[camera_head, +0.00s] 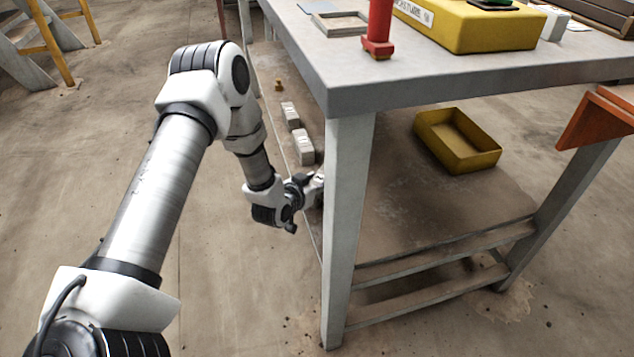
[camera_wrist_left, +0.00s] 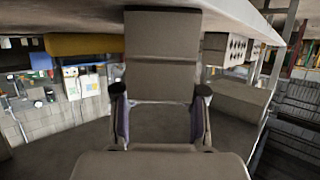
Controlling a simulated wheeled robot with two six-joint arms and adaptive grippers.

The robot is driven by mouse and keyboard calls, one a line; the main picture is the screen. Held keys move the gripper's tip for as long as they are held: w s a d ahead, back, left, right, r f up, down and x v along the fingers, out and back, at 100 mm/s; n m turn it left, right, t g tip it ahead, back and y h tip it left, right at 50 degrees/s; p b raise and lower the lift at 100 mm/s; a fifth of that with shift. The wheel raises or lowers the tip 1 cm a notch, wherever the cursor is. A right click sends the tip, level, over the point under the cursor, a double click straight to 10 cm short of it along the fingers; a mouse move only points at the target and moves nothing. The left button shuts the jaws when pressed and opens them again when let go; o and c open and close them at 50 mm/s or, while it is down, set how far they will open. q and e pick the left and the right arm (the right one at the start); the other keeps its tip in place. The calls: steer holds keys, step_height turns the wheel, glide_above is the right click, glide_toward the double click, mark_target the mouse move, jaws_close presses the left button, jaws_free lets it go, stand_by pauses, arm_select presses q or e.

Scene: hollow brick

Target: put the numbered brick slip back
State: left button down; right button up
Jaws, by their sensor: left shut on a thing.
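My left gripper (camera_head: 314,188) reaches in at the lower shelf (camera_head: 400,205), beside the near table leg, which partly hides its tip. In the left wrist view the gripper (camera_wrist_left: 160,108) is shut on a plain grey-brown block (camera_wrist_left: 160,55), which looks like the brick slip. No number shows on its visible faces. Two grey bricks with pale labels, one farther (camera_head: 290,115) and one nearer (camera_head: 303,147), sit along the shelf's left edge beyond the gripper. A brick with dark holes (camera_wrist_left: 224,45) shows right of the held block. My right gripper is out of view.
The near table leg (camera_head: 346,220) stands close beside the gripper. The tabletop (camera_head: 400,82) overhangs the shelf. A yellow tray (camera_head: 458,142) lies on the shelf to the right. A red post-like object (camera_head: 378,28) and a yellow case (camera_head: 478,28) are on top.

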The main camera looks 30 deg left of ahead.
arm_select(q)
steer(key=c, duration=0.7)
jaws_free()
steer(key=shift+o, duration=0.2)
steer(key=shift+r, duration=0.1)
steer(key=p+v, duration=0.5)
steer(key=v, duration=0.7)
steer(key=shift+p, duration=0.35)
